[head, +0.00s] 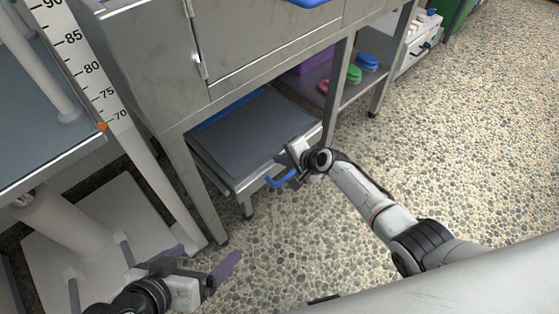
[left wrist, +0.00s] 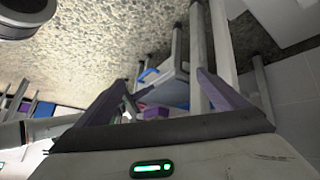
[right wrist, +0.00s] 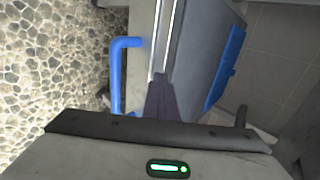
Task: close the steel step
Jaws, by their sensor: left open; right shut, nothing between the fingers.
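The steel step (head: 250,130) has a dark grey top and sits low under the steel cabinet, its front part sticking out past the legs. Its blue handle (head: 280,180) is on the front edge. The step also shows in the left wrist view (left wrist: 172,86). My right gripper (head: 292,158) is shut and empty at the step's front right corner, beside the handle. In the right wrist view, its dark fingers (right wrist: 160,98) overlap the step's front edge, with the handle (right wrist: 117,78) to their left; contact is unclear. My left gripper (head: 208,264) is open and empty, well in front of the step.
Steel legs (head: 200,185) flank the step. A lower shelf (head: 350,90) to the right holds green and blue items. A height scale post (head: 120,130) and a white base plate (head: 75,250) stand at the left. The pebbled floor (head: 450,140) at the right is clear.

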